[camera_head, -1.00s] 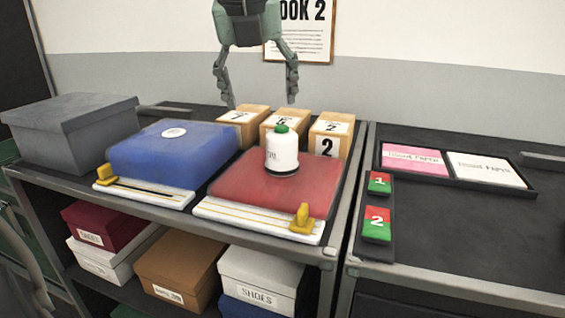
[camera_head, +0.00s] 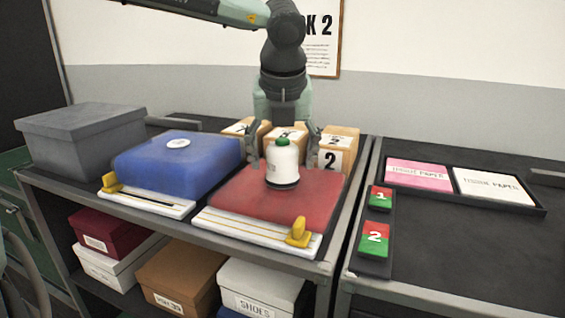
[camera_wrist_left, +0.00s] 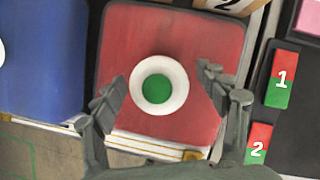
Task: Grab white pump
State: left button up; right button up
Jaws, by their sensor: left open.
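The white pump (camera_head: 283,163) is a small white bottle with a green cap. It stands upright on the red pad (camera_head: 240,205) near its far right part. The wrist view shows the pump (camera_wrist_left: 171,95) from above, with the green cap at its centre. My left gripper (camera_head: 283,150) is above and around the pump, pointing down. Its fingers are open, one on each side of the bottle, and a gap shows between them and the pump. In the wrist view the fingertips of my left gripper (camera_wrist_left: 162,82) straddle it. My right gripper is not in view.
A blue pad (camera_head: 150,165) with a white disc lies to the left, beside a grey box (camera_head: 80,135). Numbered wooden blocks (camera_head: 338,150) stand just behind the pump. A tray with tissue paper (camera_head: 530,210) and numbered red-green blocks (camera_head: 375,238) are to the right.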

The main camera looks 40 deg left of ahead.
pick_arm(q)
jog(key=shift+c, duration=0.6)
jog(key=c, duration=1.6)
